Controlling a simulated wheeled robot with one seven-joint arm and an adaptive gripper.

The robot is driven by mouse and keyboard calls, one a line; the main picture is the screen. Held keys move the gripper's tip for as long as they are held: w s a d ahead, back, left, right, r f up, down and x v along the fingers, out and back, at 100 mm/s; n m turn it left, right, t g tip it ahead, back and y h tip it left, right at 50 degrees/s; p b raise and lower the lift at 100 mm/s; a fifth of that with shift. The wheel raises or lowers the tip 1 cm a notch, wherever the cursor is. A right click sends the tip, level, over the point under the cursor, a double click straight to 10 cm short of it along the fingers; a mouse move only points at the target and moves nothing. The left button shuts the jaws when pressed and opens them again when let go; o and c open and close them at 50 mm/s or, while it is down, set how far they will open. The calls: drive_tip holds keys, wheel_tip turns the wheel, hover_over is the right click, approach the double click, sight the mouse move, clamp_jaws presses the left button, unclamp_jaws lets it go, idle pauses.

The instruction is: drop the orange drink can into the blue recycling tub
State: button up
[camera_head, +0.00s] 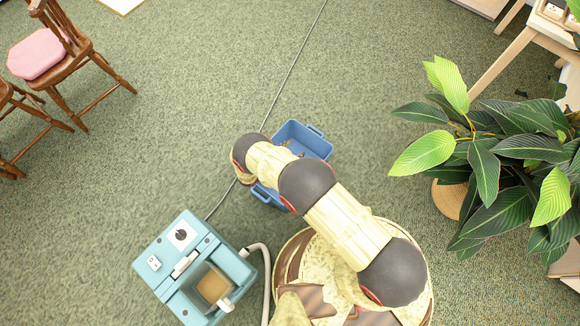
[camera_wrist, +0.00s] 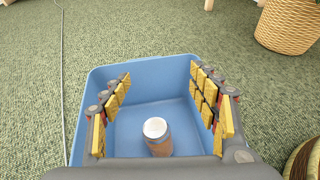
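The blue recycling tub (camera_head: 306,136) stands on the carpet, partly covered by my arm in the head view. In the wrist view the tub (camera_wrist: 150,76) fills the middle, seen from above its open top. My gripper (camera_wrist: 162,92) is open over the tub, its yellow-padded fingers wide apart with nothing between them. A small brown cup-like thing with a white top (camera_wrist: 158,137) stands upright on the tub's floor, below the fingers. I see no clearly orange can in either view. My gripper is mostly hidden behind my arm in the head view.
A teal machine (camera_head: 190,262) with a grey hose stands left of my base. A leafy plant (camera_head: 500,165) in a woven basket (camera_wrist: 289,24) is on the right. Wooden chairs (camera_head: 62,60) stand at upper left. A thin cable (camera_head: 290,75) crosses otherwise open carpet.

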drive_tip(key=shift+o, duration=0.7)
drive_tip(key=v, duration=1.2)
drive_tip(key=shift+f, duration=0.1)
